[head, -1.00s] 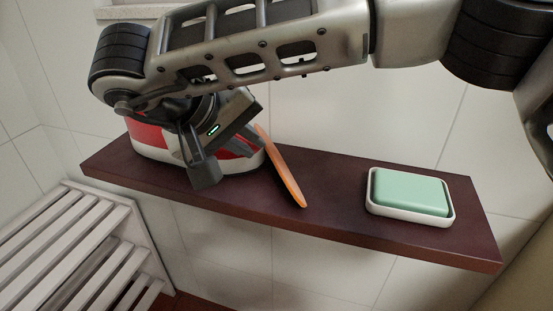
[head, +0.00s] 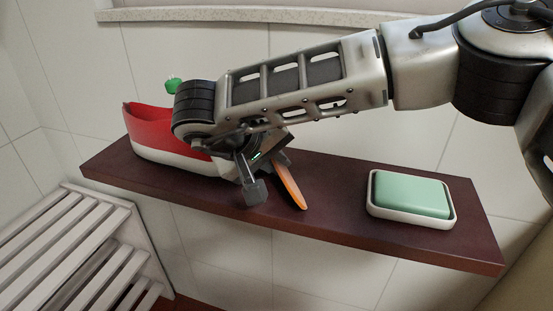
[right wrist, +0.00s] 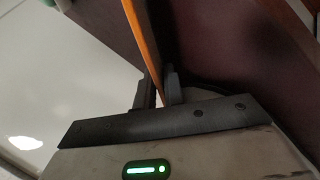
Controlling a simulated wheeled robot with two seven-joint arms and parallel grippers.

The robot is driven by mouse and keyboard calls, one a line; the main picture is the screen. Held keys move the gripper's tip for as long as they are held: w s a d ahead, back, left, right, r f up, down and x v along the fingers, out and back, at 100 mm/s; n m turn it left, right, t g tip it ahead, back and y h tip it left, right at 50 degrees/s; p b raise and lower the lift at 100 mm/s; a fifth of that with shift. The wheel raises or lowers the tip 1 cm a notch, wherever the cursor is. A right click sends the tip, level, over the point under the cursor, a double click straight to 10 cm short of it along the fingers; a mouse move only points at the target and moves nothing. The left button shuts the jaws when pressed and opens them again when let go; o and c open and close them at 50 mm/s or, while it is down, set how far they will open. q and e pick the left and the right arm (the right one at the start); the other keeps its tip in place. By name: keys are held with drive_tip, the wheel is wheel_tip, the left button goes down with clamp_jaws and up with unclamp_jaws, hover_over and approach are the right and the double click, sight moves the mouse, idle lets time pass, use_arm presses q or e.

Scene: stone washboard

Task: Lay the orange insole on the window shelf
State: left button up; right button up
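The orange insole (head: 289,188) stands tilted on edge on the dark red-brown shelf (head: 330,225), its lower end at or near the surface. My right gripper (head: 276,158) is at the insole's upper part. In the right wrist view its two fingers (right wrist: 160,88) lie close on either side of the thin insole (right wrist: 146,40) and look shut on it. The gripper hides the insole's upper end in the head view. A pale speckled ledge (head: 230,17) on the wall above looks like a window shelf. My left gripper is out of view.
A red and white shoe (head: 150,140) stands left on the dark shelf, partly behind my right arm. A green thing (head: 173,85) shows above it. A soap dish with green soap (head: 411,193) sits at the right. A white slatted rack (head: 70,240) is at lower left.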

clamp_jaws()
drive_tip(key=shift+s+a+r, duration=0.1)
drive_tip(key=shift+s+r, duration=0.1)
drive_tip(key=shift+r, duration=0.3)
drive_tip(key=r, duration=0.6)
drive_tip(key=shift+s+a+r, duration=0.1)
drive_tip(key=shift+s, duration=0.15)
drive_tip(key=s+a, duration=0.3)
drive_tip(key=s, duration=0.6)
drive_tip(key=s+a, duration=0.2)
drive_tip(key=s, duration=0.7)
drive_tip(key=shift+a, duration=0.4)
drive_tip(key=shift+s, duration=0.1)
